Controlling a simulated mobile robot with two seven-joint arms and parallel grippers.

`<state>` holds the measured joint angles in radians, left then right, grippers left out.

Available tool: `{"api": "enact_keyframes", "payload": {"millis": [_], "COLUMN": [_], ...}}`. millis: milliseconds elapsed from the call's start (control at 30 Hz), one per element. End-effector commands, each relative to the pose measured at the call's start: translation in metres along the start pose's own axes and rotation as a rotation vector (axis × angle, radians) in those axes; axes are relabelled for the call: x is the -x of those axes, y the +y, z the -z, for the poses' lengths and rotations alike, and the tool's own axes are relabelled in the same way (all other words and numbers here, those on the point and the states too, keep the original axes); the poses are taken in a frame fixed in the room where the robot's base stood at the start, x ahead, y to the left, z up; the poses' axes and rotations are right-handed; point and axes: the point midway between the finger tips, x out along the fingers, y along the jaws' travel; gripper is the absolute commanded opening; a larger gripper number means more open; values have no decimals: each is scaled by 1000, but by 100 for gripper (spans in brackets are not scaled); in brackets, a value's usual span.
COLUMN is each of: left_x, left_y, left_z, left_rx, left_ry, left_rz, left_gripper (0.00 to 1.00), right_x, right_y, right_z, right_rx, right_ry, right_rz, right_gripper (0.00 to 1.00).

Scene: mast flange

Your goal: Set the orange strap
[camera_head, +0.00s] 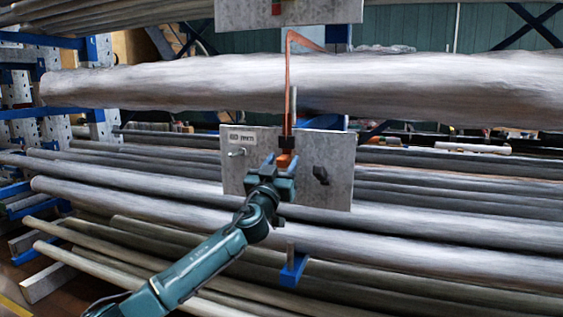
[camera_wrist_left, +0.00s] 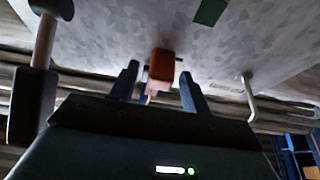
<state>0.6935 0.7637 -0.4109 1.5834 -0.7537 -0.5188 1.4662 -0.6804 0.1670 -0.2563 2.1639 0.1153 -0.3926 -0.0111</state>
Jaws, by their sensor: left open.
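The orange strap (camera_head: 288,85) runs down in front of the large pale mast (camera_head: 430,85), with a bend above it. Its lower end meets a dark fitting (camera_head: 287,142) at the grey flange plate (camera_head: 338,150). An orange block (camera_head: 285,160) sits just below the fitting; it also shows in the left wrist view (camera_wrist_left: 162,65). My left gripper (camera_head: 284,170) is open at the plate. In the wrist view its fingers (camera_wrist_left: 160,90) stand apart on either side of the block, which looks slightly beyond their tips. Contact cannot be told. My right gripper is not seen.
A metal hook (camera_head: 237,152) and a black knob (camera_head: 321,174) stick out of the plate on either side of my left gripper. Another grey plate (camera_head: 240,12) is above. Long poles (camera_head: 430,250) lie on racks below. A blue bracket (camera_head: 292,270) juts out below the plate.

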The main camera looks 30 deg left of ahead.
Motion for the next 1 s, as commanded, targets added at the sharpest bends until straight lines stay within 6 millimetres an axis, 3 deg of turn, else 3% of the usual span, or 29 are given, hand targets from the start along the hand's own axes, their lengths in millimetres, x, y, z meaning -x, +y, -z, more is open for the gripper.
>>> {"api": "enact_keyframes", "payload": {"millis": [267, 833, 1000], "left_x": [-1, -1, -1], "left_y": [0, 0, 0], "left_z": [0, 0, 0], "left_rx": [0, 1, 1], "left_ry": [0, -1, -1], "left_rz": [0, 0, 0], "left_gripper": [47, 1, 0], "right_x": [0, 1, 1], "right_y": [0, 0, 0], "right_z": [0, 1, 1], "right_rx": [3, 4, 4], "right_ry": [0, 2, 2], "right_rz": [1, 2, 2], "right_gripper": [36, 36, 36]}}
